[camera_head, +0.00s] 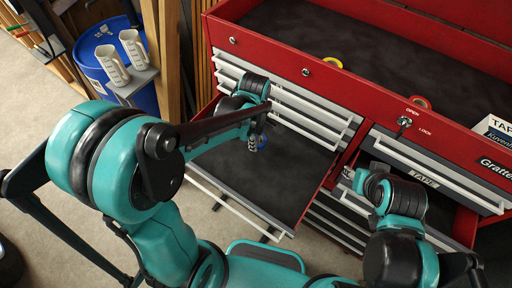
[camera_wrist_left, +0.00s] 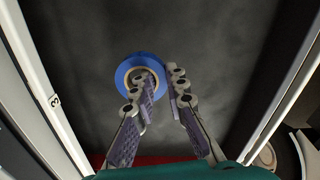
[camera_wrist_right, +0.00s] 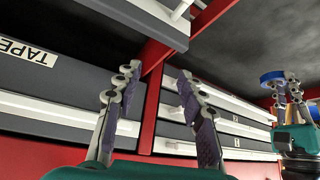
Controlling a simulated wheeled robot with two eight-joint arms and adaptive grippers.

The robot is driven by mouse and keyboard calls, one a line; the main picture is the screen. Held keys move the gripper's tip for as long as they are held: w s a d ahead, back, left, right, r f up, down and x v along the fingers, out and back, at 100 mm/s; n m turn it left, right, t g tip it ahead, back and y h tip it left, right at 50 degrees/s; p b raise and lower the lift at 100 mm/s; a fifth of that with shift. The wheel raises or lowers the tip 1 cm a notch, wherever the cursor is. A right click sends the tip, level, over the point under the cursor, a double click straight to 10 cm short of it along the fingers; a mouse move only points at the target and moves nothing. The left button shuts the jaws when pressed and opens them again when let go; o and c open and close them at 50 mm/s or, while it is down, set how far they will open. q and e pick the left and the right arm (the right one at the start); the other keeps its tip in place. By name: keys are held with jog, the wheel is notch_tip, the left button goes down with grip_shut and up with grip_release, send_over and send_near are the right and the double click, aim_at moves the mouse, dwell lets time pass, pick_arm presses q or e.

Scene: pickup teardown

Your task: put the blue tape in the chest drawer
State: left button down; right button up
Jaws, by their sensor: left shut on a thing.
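The blue tape (camera_wrist_left: 124,82) is a roll held by my left gripper (camera_wrist_left: 161,82), with one finger through its hole and the other outside its rim. In the head view the tape (camera_head: 252,142) is over the open left drawer (camera_head: 285,190) of the red chest (camera_head: 275,58). The drawer's dark floor fills the left wrist view and looks bare. The tape also shows in the right wrist view (camera_wrist_right: 271,77). My right gripper (camera_wrist_right: 157,82) is open and empty, its fingers apart, near the open right drawer labelled TAPE (camera_head: 424,178).
A yellow ring (camera_head: 332,62) and a red ring (camera_head: 421,101) sit at the chest's top front edge. A box marked TAPE (camera_head: 494,130) stands at the top right. A blue barrel (camera_head: 92,62) with white jugs (camera_head: 133,48) stands at the back left.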

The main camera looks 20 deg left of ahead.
pick_arm(q)
jog(key=shift+f+b, duration=0.35)
jog(key=shift+f, duration=1.5)
pick_arm(e)
jog(key=shift+f, duration=0.4)
pick_arm(q)
jog(key=shift+s, duration=0.1)
jog(key=shift+f, duration=0.2)
pick_arm(e)
jog(key=shift+f, duration=0.2)
pick_arm(q)
jog(key=c, duration=1.5)
grip_release()
jog(key=shift+c, duration=0.2)
jog(key=shift+r, duration=0.15)
pick_arm(e)
jog(key=shift+r, duration=0.15)
